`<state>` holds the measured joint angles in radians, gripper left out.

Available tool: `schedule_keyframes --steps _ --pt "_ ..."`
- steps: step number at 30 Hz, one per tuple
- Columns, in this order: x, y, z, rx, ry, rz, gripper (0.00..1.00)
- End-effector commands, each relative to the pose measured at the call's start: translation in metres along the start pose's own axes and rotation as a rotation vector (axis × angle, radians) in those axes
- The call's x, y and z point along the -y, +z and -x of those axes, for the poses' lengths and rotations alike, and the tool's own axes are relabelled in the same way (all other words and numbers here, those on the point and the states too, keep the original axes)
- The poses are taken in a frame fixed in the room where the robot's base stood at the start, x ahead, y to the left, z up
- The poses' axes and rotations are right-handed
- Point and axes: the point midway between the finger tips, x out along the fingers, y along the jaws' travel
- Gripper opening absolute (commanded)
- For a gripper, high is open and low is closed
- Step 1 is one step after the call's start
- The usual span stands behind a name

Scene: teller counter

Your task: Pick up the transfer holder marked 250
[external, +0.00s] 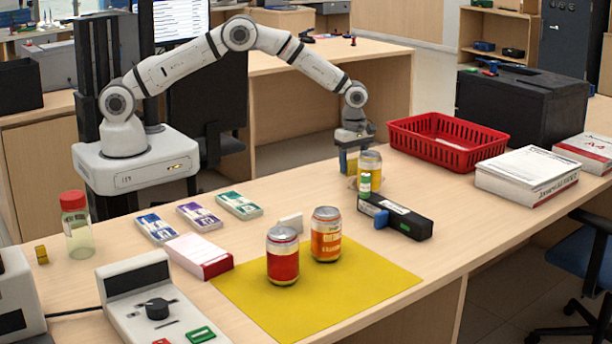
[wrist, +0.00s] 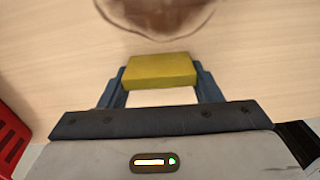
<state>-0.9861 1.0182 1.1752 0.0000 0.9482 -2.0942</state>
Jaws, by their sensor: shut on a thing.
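My gripper (external: 350,166) is low over the far side of the counter, just left of and behind a yellow can (external: 370,163). In the wrist view its two blue fingers (wrist: 160,82) are shut on a small yellow block (wrist: 160,70). The block lies crosswise between the fingertips. No marking 250 is readable on it. Three flat packs lie at the left of the counter: blue (external: 155,227), purple (external: 200,216) and green (external: 239,205). Their print is too small to read.
A green-and-white tube (external: 365,185) and a black device (external: 400,218) stand close to my gripper. A round brown thing (wrist: 155,14) is just ahead in the wrist view. A red basket (external: 448,142) is to the right. Two cans stand on the yellow mat (external: 340,308).

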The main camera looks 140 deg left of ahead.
Motion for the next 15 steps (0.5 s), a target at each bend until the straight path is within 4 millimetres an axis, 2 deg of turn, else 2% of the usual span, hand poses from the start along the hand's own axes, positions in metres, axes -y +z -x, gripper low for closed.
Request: schedule_keyframes --steps 1,4,11,15 --pt "0.0 0.0 0.0 0.0 0.0 0.0 0.44" --pt "0.0 0.0 0.0 0.0 0.0 0.0 0.35" --pt "0.0 0.0 0.001 0.0 0.001 0.0 0.35" --pt "-0.001 0.0 0.014 0.002 0.003 0.0 0.35"
